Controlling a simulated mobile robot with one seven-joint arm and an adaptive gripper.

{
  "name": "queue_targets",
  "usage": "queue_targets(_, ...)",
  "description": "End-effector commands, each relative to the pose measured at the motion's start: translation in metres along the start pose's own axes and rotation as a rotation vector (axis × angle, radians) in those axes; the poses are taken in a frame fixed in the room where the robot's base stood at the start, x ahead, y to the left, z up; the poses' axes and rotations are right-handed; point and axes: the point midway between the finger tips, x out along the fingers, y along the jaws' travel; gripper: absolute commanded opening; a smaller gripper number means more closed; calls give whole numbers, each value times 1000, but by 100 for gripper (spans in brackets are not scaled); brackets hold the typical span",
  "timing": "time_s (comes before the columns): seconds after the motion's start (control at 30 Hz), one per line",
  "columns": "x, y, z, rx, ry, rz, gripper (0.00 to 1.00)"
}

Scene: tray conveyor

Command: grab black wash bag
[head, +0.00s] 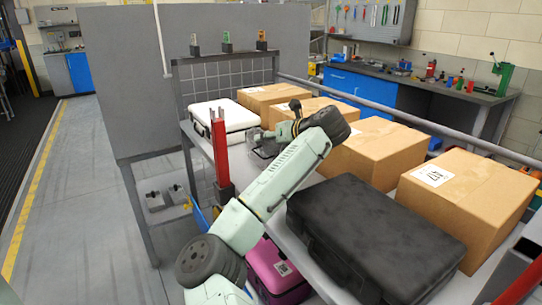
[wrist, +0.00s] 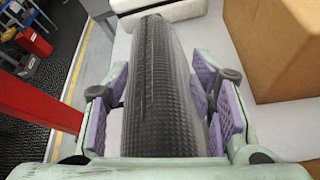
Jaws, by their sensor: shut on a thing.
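The black wash bag (wrist: 153,75) is a dark, ribbed, rounded long shape that fills the middle of the wrist view. My gripper (wrist: 162,105) has its purple-padded fingers on both sides of the bag and is shut on it. In the head view my gripper (head: 264,141) is over the tray conveyor, between the white case and the cardboard boxes. There the bag is small and mostly hidden by the gripper and arm.
A white case (head: 226,115) lies beyond my gripper. Cardboard boxes (head: 375,143) line the conveyor's far side. A large black case (head: 375,235) lies nearer. A red post (head: 219,145) stands left of my gripper, and a magenta case (head: 275,270) is lower down.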

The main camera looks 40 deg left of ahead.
Motion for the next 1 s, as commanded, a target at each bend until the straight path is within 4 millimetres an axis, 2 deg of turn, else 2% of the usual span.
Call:
queue_targets(0.07, 1, 0, -1, 0, 2, 1, 27)
queue_targets(0.47, 1, 0, -1, 0, 3, 2, 0)
queue_targets(1.0, -2, 2, 4, -1, 0, 2, 0)
